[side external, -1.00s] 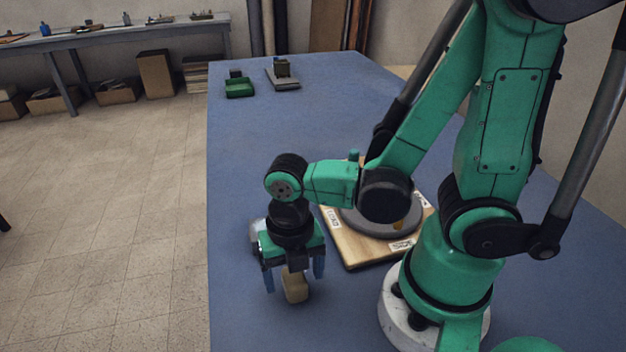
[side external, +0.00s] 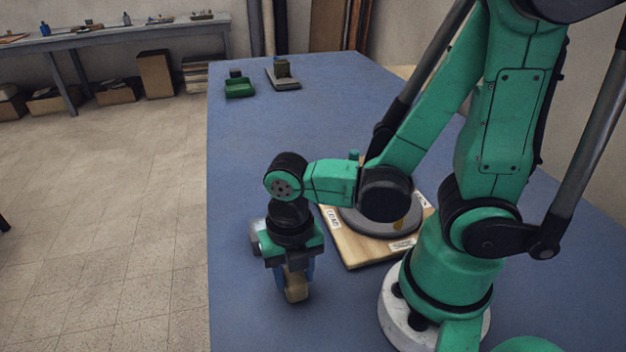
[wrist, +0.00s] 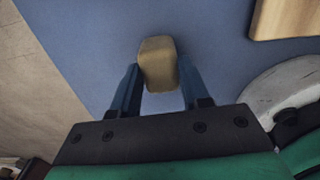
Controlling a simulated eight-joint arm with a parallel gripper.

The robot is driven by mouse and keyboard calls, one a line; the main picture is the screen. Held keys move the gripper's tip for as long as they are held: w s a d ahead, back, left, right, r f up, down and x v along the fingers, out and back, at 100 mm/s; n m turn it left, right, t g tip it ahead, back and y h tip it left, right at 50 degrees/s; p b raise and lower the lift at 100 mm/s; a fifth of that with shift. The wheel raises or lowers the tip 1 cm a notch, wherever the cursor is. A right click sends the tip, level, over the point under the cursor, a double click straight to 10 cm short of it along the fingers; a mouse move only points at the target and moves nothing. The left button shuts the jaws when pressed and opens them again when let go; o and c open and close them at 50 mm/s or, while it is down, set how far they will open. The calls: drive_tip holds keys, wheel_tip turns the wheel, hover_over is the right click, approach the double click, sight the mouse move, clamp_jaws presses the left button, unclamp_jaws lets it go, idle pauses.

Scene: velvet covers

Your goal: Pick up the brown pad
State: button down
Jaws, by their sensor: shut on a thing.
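The brown pad (side external: 296,288) is a small tan block with rounded edges on the blue table, near its left edge. It also shows between the fingers in the wrist view (wrist: 158,62). My gripper (side external: 294,284) points down over the pad, and its blue fingers are closed on the pad's two sides. In the wrist view my gripper (wrist: 157,85) has one finger on each side of the pad. The pad appears to rest on the table still; any gap beneath it is too small to tell.
A wooden board (side external: 358,252) with a round grey plate (side external: 365,222) lies right of the gripper. A green block (side external: 239,88) and a grey item (side external: 283,76) stand at the far end.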

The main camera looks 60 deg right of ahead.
sight(294, 275)
wheel_tip(294, 275, up, 20)
idle(0.7)
drive_tip(key=shift+f, duration=0.1)
